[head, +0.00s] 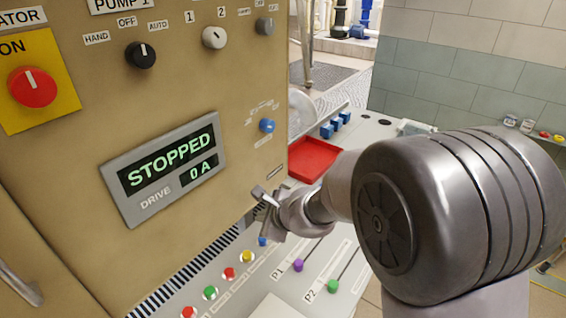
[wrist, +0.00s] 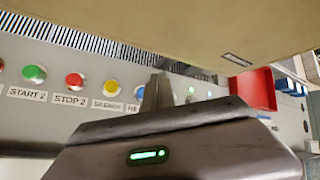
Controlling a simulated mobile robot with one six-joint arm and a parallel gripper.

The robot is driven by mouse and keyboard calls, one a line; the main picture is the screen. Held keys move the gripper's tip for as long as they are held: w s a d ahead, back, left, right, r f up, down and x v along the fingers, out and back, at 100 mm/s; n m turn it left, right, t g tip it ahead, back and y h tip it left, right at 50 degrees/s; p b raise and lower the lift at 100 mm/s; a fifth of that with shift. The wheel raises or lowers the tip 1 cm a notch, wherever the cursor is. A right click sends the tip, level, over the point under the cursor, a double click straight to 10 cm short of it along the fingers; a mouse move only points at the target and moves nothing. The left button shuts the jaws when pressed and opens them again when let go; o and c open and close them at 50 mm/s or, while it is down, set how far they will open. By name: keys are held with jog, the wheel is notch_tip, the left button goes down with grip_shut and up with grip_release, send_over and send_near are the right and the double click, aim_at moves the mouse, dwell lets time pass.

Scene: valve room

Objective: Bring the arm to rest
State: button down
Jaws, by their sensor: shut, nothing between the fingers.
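My gripper (head: 264,197) is in front of the beige cabinet's lower right edge in the head view, above the sloping button desk. Its fingers are shut with nothing between them. My arm reaches in from the right of the picture. In the wrist view my gripper (wrist: 158,92) points at the desk, and its fingers hide part of the button row. I cannot tell whether the fingertips touch the cabinet or the desk.
The beige cabinet (head: 70,180) carries a drive display (head: 165,168) reading STOPPED, 0 A. Below are several buttons, including a green one (wrist: 34,74), and sliders P1 (head: 298,265) and P2 (head: 333,286). A red tray (head: 313,158) lies behind my gripper.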

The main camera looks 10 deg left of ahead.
jog(key=s+d+r+n+y+b, duration=0.1)
jog(key=s+d+r+n, duration=0.3)
jog(key=r, duration=0.3)
jog(key=s+d+r+n+y, duration=0.1)
jog(key=s+d+r+n, duration=0.1)
jog(key=s+r+n, duration=0.35)
jog(key=s+d+f+n+g+h+b, duration=0.1)
jog(key=s+d+n+h, duration=0.3)
jog(key=s+d, duration=1.1)
jog(key=s+h, duration=0.2)
jog(key=s, duration=0.1)
jog(key=shift+d+f+n, duration=0.25)
jog(key=shift+f+n, duration=0.1)
